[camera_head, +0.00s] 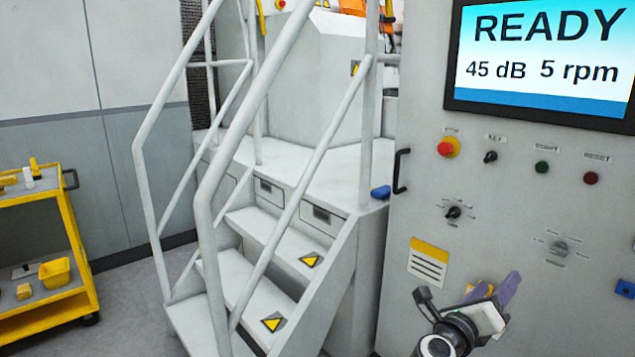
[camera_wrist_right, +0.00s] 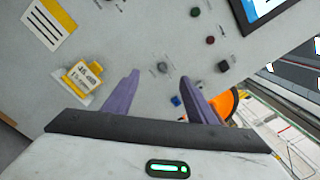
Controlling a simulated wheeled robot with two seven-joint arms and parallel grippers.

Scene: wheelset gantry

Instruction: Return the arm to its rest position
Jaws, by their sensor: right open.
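My right gripper (camera_head: 499,281) is at the lower right of the head view, in front of the grey control cabinet (camera_head: 420,205). Its two purple fingers also show in the wrist view (camera_wrist_right: 159,78), spread apart with nothing between them. The fingers appear clear of the cabinet's knobs and buttons, though the exact gap is hard to judge. Only the end of my right arm shows at the bottom edge. My left gripper is not in view.
The cabinet carries a screen (camera_head: 545,55) reading READY, a red button (camera_head: 446,148), knobs and a black handle (camera_head: 401,171). A yellow-and-white tag (camera_wrist_right: 86,76) is near the gripper. Railed steps (camera_head: 255,290) stand in the middle, a yellow cart (camera_head: 75,240) at left.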

